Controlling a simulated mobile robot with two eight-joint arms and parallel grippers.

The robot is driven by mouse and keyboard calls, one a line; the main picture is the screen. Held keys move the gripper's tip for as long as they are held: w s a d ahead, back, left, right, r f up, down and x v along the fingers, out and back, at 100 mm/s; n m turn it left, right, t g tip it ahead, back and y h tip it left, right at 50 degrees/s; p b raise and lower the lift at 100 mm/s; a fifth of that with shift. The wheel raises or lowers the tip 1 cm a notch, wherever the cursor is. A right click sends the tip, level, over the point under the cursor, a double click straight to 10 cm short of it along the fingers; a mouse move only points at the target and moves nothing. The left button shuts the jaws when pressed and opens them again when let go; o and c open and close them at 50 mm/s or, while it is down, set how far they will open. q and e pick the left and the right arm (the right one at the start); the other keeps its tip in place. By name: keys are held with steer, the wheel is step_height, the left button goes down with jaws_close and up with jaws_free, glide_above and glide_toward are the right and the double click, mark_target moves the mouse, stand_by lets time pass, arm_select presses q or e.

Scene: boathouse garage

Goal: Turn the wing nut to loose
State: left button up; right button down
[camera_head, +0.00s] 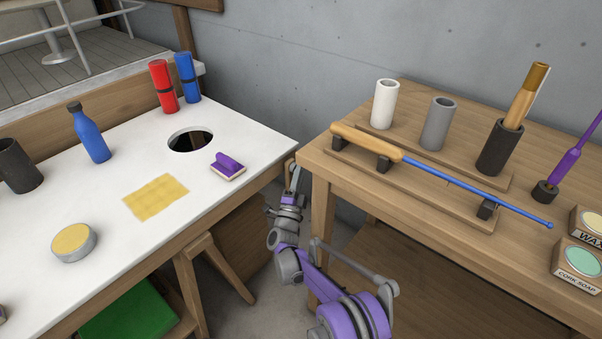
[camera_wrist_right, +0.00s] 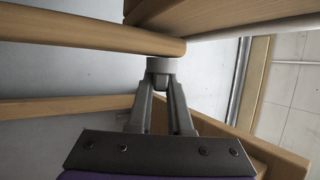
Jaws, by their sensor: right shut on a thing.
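My right gripper (camera_head: 293,178) reaches in between the white table and the wooden bench, beside the bench's left end. In the head view the nut cannot be made out. My left gripper is not in view.
The wooden bench (camera_head: 330,185) holds a rod with a wooden handle (camera_head: 365,142) on rests, cups and tins. The white table (camera_head: 120,240) carries a blue bottle (camera_head: 90,133), a purple brush (camera_head: 228,166) and a yellow cloth (camera_head: 156,197). A narrow gap separates them.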

steer(key=shift+a+n+t+y+b, duration=0.4)
steer(key=shift+a+n+t+y, duration=0.1)
steer(key=shift+n+t, duration=0.1)
steer(key=c, duration=0.8)
jaws_free()
steer(key=shift+c, duration=0.2)
steer(key=shift+f, duration=0.1)
steer(key=shift+d, duration=0.1)
steer(key=shift+s+f, duration=0.1)
steer(key=shift+s, duration=0.1)
steer(key=p+v, duration=0.2)
steer(key=v, duration=0.8)
steer(key=shift+s, duration=0.15)
steer(key=shift+f, duration=0.1)
